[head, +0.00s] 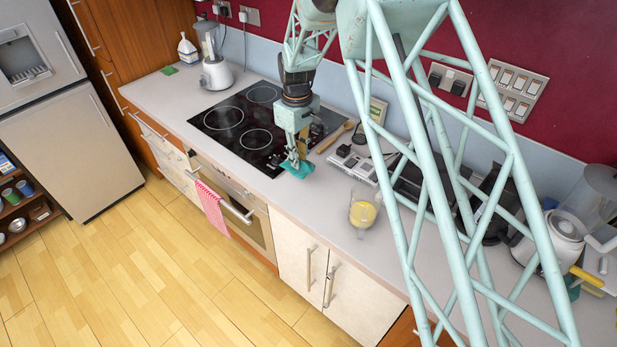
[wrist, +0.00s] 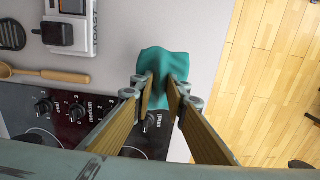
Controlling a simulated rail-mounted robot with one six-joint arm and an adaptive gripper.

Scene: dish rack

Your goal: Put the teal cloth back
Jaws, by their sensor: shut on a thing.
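The teal cloth (wrist: 163,62) lies bunched on the grey counter at the right end of the hob, near the counter's front edge. My gripper (wrist: 164,82) is shut on it, with a raised fold of the cloth pinched between the two fingertips. In the head view the cloth (head: 298,168) shows below my gripper (head: 295,157). I cannot tell whether all of the cloth still touches the counter.
The black hob (head: 240,125) is left of the cloth. A wooden spoon (head: 335,137) lies behind it, and a glass jug (head: 362,212) stands to the right. A green item (head: 169,71) lies on the far left counter. A red-striped towel (head: 212,207) hangs on the oven handle.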

